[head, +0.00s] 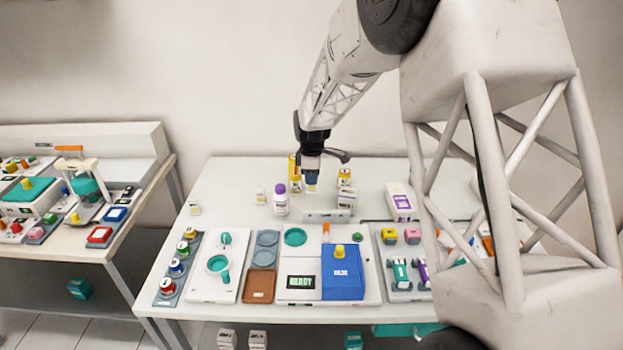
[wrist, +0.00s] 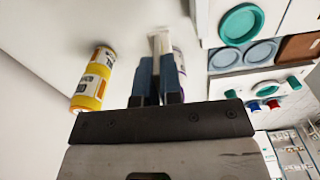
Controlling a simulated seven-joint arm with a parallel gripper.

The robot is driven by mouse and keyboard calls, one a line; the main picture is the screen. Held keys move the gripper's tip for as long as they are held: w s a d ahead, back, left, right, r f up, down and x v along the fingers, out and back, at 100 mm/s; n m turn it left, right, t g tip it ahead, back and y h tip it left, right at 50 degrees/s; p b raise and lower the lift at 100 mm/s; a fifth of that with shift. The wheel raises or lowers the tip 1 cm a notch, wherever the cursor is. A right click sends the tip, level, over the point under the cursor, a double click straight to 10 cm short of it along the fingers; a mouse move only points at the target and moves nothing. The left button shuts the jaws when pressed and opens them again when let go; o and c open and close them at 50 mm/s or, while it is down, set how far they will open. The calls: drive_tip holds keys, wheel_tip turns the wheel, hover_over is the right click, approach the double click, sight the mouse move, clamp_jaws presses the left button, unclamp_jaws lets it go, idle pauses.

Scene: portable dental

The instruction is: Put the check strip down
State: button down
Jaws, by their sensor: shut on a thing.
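My gripper (head: 312,176) hangs over the back middle of the white table, fingers pointing down. In the wrist view its two blue fingers (wrist: 158,70) are shut on a pale, narrow strip, the check strip (wrist: 160,44), which sticks out past the fingertips. Most of the strip is hidden between the fingers. Whether its end touches anything cannot be told.
A purple-capped white bottle (head: 281,200) stands left of my gripper, with yellow bottles (head: 345,177) close behind and to the right. In front are a device with a READY screen (head: 301,282), a blue box (head: 342,275) and a brown tray (head: 260,286). The table's back left (head: 228,185) is clear.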

idle(0.3)
drive_tip(key=s+d+r, duration=0.3)
drive_tip(key=s+d, duration=1)
drive_tip(key=s, duration=0.1)
drive_tip(key=shift+d+r+n, duration=0.15)
drive_tip(key=shift+r+n, duration=0.25)
hover_over(348, 192)
drive_tip(key=shift+f, duration=0.75)
idle(0.5)
drive_tip(key=shift+f, duration=1.75)
drive_tip(key=shift+f, duration=0.1)
